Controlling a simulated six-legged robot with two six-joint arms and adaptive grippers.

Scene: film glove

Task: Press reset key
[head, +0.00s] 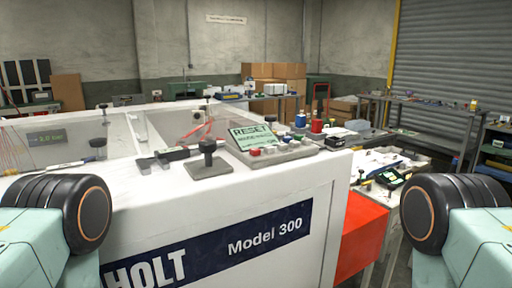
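A grey control box (284,156) sits on the white top of the machine, right of centre. A green-and-white sign (254,137) reading RESET stands on it. A row of small keys runs along the box, with a red key (255,152) at its left end and paler ones to the right. I cannot tell which key the sign marks. Parts of my own arms, teal with black round joints, show at the lower left and lower right corners. Neither gripper is in view.
The white machine (150,225), labelled Model 300, fills the front. A black knob on a grey base (208,168) stands left of the box. Red and blue bottles (317,125) stand behind it. A cluttered bench (385,165) and a red box (362,235) lie to the right.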

